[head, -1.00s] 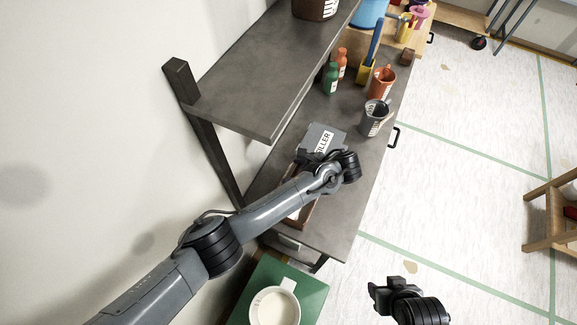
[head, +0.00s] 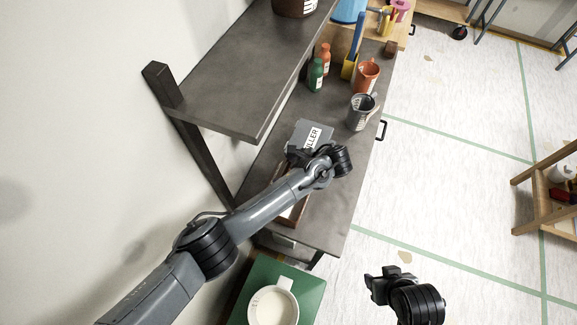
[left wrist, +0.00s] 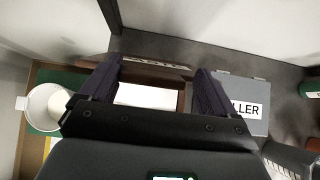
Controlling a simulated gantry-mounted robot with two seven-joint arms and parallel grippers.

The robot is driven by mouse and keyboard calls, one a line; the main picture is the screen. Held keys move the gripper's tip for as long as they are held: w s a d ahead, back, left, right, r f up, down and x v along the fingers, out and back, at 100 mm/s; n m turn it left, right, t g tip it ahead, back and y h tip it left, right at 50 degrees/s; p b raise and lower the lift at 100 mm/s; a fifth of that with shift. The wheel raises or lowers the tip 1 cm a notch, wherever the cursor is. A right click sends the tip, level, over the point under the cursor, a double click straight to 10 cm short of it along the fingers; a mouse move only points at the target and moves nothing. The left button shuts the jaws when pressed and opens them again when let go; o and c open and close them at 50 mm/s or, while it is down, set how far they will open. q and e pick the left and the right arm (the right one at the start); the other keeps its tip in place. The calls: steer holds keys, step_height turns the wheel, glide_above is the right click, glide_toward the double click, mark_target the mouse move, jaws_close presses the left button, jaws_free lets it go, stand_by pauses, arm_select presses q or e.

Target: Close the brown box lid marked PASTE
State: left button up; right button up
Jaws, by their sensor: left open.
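The brown box (left wrist: 181,98) is open in the left wrist view, with a white inside showing. Its lid (left wrist: 157,65), with dark lettering hard to read, stands raised along the far side. In the head view the brown box (head: 303,209) is mostly hidden under my left arm. My left gripper (left wrist: 157,86) is open, its fingers spread on either side of the box opening, with nothing seen held; contact cannot be told. In the head view my left gripper (head: 298,155) is beside the grey box. My right gripper (head: 376,279) is over the floor, away from the bench.
A grey box marked FILLER (head: 311,134) sits right beside the brown box. A grey jug (head: 361,112), orange jug (head: 367,76) and green bottle (head: 315,75) stand farther along the bench. A shelf (head: 225,85) overhangs the wall side. A white bucket (head: 272,306) stands on a green surface.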

arm_select(q)
steer(key=shift+s+a+f, duration=0.2)
steer(key=shift+a+f, duration=0.1)
steer(key=shift+f, duration=0.05)
steer(key=shift+s+d+r, duration=0.1)
steer(key=shift+d+r, duration=0.1)
steer(key=shift+r, duration=0.05)
steer(key=v, duration=1.1)
steer(key=shift+w, duration=0.3)
steer(key=shift+r, duration=0.1)
